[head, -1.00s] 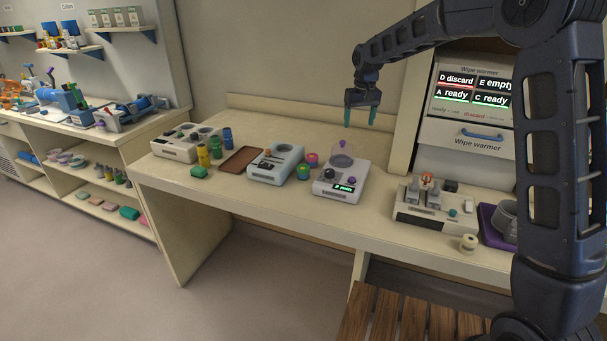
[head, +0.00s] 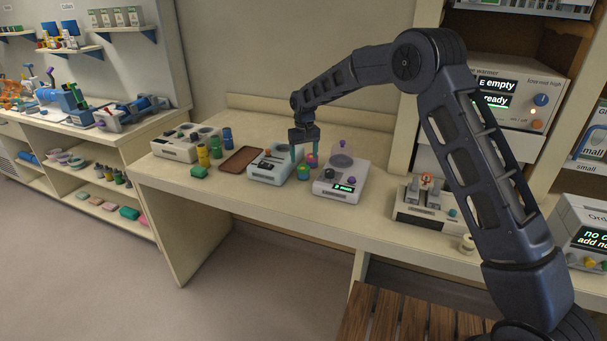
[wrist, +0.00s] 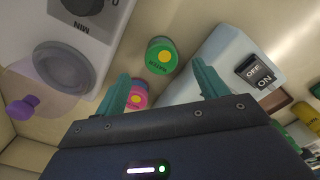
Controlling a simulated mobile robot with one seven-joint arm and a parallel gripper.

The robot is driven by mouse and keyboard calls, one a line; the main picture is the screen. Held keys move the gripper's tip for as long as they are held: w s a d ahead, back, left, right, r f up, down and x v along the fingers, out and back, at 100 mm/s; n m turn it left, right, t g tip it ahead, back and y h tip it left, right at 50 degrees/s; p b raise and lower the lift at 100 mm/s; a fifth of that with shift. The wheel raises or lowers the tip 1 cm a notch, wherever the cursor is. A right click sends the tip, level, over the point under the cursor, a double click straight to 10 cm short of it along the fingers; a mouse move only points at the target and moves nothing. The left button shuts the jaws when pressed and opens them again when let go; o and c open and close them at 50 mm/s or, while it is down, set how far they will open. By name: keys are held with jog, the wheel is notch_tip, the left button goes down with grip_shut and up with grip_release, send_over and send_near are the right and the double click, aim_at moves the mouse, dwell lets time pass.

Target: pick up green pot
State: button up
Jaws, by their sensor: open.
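The green pot (head: 303,173) stands on the bench between two devices, and its green top with a yellow centre shows in the wrist view (wrist: 161,57). A pink pot (head: 312,160) stands just behind it and shows in the wrist view (wrist: 137,95) beside the left finger. My gripper (head: 304,153) is open, with teal fingers pointing down above the gap between the devices. In the wrist view the fingers (wrist: 166,88) are spread, and the green pot lies ahead of the tips, not between them. Nothing is held.
A light blue device (head: 275,165) with OFF/ON labels stands close on the left. A white device (head: 340,184) with a clear dome stands close on the right. A brown tray (head: 241,160) and yellow (head: 204,157) and blue (head: 227,138) containers stand farther left.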

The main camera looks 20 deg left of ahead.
aim_at(304, 167)
jog(key=shift+a+f, duration=0.15)
jog(key=shift+f, duration=3.65)
jog(key=c, duration=1.1)
jog(key=shift+w+r, duration=0.1)
jog(key=shift+r, duration=0.05)
